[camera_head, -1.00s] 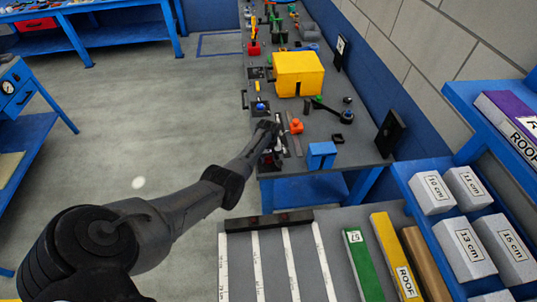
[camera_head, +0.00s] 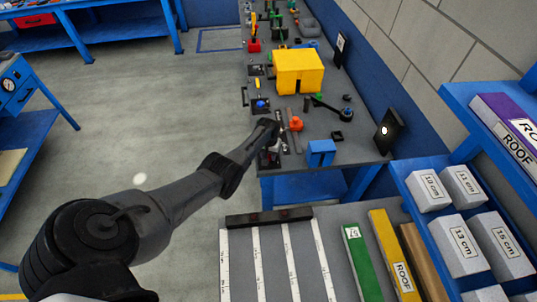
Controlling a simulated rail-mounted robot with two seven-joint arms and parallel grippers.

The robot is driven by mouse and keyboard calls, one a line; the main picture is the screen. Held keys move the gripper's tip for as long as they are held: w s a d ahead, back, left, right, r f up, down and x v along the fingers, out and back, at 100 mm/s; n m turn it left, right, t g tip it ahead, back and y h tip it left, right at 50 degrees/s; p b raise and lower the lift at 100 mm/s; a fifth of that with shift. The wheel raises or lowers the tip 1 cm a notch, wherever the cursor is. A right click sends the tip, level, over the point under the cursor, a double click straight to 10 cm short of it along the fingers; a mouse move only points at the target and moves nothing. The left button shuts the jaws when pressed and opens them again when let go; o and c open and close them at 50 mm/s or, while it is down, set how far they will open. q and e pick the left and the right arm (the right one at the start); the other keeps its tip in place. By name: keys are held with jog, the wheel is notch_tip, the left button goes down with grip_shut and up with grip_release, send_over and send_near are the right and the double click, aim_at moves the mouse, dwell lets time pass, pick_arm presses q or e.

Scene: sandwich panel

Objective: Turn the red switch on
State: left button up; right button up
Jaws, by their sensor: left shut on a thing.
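My left arm reaches in from the left to the near left part of the grey bench. My left gripper (camera_head: 273,142) is at a small switch unit (camera_head: 268,158) at the bench's front left edge. It is shut on a small part there, which looks to be the red switch; the fingers hide most of it, so its exact position cannot be told. A black upright panel (camera_head: 389,131) at the bench's right side shows a bright light spot. My right gripper is not in view.
A red-orange knob (camera_head: 296,124), a blue block (camera_head: 321,152) and a yellow box (camera_head: 299,71) stand close by on the bench. A blue button (camera_head: 261,104) lies just beyond the gripper. White labelled blocks (camera_head: 431,190) fill a blue shelf at right. The floor at left is open.

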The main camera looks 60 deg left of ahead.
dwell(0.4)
pick_arm(q)
jog(key=o, duration=0.9)
jog(key=shift+r, duration=0.35)
notch_tip(320, 180, up, 13)
jog(key=p, duration=0.4)
jog(key=shift+r, duration=0.1)
